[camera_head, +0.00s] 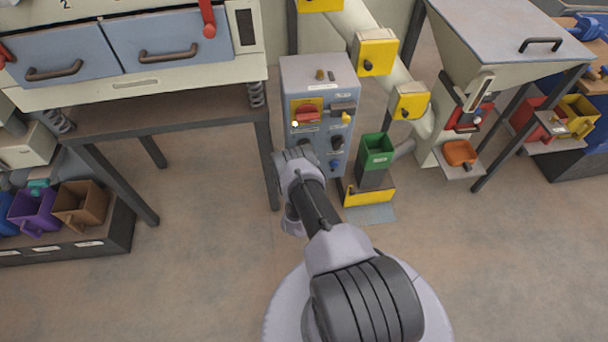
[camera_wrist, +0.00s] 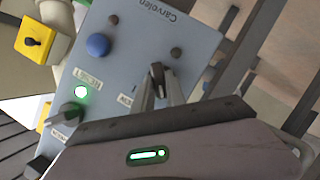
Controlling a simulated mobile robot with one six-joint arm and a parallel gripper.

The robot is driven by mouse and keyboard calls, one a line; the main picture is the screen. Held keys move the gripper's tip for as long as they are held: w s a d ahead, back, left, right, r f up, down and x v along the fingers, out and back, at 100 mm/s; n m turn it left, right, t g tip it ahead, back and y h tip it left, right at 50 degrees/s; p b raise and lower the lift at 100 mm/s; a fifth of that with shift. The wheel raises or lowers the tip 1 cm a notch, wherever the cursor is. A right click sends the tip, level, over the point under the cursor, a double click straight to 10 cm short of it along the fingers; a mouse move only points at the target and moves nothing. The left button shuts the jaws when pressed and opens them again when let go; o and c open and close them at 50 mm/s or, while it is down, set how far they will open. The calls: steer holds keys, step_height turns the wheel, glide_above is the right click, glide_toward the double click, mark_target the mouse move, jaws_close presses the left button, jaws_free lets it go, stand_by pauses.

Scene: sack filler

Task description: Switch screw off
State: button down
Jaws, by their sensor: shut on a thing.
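The grey control panel (camera_head: 318,75) stands left of the pipe in the head view and fills the left and middle of the wrist view (camera_wrist: 130,40). My gripper (camera_wrist: 160,85) is shut on a small dark knob (camera_wrist: 157,70) on the panel face. In the head view my gripper (camera_head: 294,155) covers the panel's lower left. Another black knob (camera_head: 337,143) sits to the right; in the wrist view it (camera_wrist: 68,113) is beside a lit green lamp (camera_wrist: 81,90). A blue button (camera_wrist: 98,45) is near. I cannot tell from the labels which knob is the screw's.
A red switch (camera_head: 307,114) on a yellow plate and a yellow knob (camera_head: 346,118) sit higher on the panel. A green bin (camera_head: 376,152) stands close right. A table (camera_head: 180,105) borders the left. A hopper (camera_head: 490,60) stands right. The floor in front is clear.

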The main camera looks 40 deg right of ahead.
steer(key=c, duration=1.4)
jaws_free()
steer(key=shift+o, duration=0.2)
steer(key=p+v, duration=0.8)
steer(key=v, duration=0.9)
steer(key=shift+s+a+p, duration=0.2)
steer(key=shift+p, duration=0.15)
